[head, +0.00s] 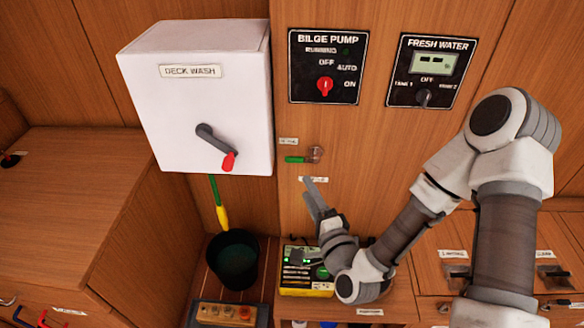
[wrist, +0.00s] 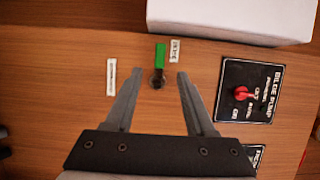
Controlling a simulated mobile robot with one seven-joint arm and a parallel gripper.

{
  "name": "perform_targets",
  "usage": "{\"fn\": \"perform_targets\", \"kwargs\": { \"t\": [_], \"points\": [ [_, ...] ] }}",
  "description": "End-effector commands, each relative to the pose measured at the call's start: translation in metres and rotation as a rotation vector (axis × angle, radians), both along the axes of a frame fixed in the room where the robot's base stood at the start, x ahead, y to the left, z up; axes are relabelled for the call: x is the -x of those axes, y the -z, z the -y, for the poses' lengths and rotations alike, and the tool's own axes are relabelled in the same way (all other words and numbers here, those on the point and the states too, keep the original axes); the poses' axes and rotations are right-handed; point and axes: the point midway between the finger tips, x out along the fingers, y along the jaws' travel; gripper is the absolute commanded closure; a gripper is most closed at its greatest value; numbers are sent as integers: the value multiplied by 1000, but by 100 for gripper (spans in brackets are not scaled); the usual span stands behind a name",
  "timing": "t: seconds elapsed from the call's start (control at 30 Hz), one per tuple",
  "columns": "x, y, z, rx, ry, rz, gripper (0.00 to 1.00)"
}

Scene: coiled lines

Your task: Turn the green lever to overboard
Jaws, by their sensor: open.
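The green lever (head: 294,159) sits on the wooden panel below the bilge pump plate, its handle pointing left from a round pivot at its right end. In the wrist view the green lever (wrist: 160,54) points up, its dark pivot between the fingertips in the picture. One small white label (head: 288,141) is above the handle and another (head: 313,179) is below the pivot; their print is too small to read. My gripper (head: 309,186) is open and empty, just below the lever in the head view. In the wrist view my gripper (wrist: 160,74) shows both fingers apart, with no visible contact.
The white deck wash box (head: 195,95) juts out to the left, with a red-tipped handle (head: 216,147). The bilge pump plate (head: 328,66) and fresh water plate (head: 426,71) are above. A black bucket (head: 233,259) and yellow device (head: 305,270) stand below.

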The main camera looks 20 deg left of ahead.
Motion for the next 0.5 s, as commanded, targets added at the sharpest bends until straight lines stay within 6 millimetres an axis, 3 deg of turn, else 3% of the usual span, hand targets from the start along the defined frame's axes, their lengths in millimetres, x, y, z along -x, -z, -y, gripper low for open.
{"fn": "perform_targets", "kwargs": {
  "t": [0.5],
  "points": [
    [-80,-1,-59,-2,1,2,45]
  ]
}}
